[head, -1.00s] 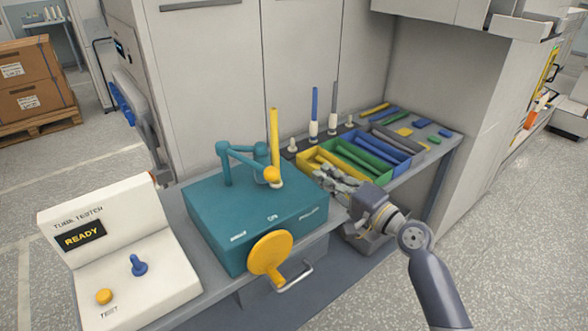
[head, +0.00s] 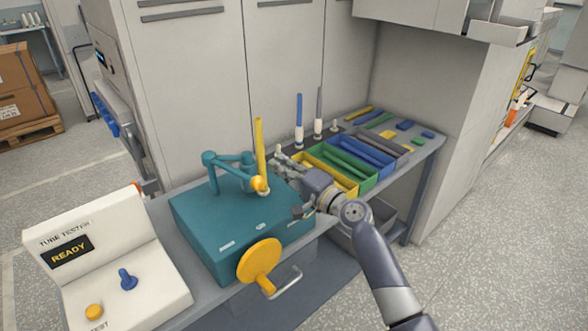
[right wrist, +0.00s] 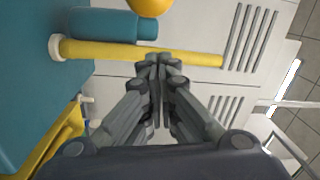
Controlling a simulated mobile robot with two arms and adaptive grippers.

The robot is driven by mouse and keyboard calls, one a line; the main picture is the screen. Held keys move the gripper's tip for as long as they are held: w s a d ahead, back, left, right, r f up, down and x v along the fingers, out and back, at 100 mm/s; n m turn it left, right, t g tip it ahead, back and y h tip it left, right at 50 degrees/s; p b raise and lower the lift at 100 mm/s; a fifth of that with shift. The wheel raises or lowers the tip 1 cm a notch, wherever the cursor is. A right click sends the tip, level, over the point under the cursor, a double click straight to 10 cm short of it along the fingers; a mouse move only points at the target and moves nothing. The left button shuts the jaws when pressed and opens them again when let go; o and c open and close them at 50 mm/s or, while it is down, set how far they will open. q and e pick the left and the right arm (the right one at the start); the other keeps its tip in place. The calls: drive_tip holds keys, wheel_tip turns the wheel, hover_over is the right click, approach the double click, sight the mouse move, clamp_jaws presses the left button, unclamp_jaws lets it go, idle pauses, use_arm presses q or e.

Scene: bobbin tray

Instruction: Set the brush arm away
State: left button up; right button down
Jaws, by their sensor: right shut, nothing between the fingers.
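The teal jointed brush arm (head: 228,167) stands on the teal box-shaped machine (head: 215,222). Its end with a yellow knob (head: 261,184) is at the foot of an upright yellow tube (head: 259,145). My right gripper (head: 279,160) is just right of the tube, shut and empty. In the right wrist view its fingertips (right wrist: 160,60) appear over the yellow tube (right wrist: 120,51); I cannot tell whether they touch it. The teal arm (right wrist: 105,25) and yellow knob (right wrist: 150,5) show just beyond the tube there. My left gripper is not in view.
Yellow, green and blue bins (head: 316,158) of tubes stand to the right of the machine. Two upright tubes on white bobbins (head: 299,120) stand behind them. A tube tester (head: 105,262) reading READY is at left. A yellow crank wheel (head: 259,262) is on the machine's front.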

use_arm(q)
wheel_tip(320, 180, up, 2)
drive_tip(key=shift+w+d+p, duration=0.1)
drive_tip(key=shift+p, duration=0.45)
use_arm(e)
drive_tip(key=s+a, duration=0.1)
drive_tip(key=s, duration=0.2)
drive_tip(key=shift+a+f, duration=0.35)
drive_tip(key=shift+f, duration=0.05)
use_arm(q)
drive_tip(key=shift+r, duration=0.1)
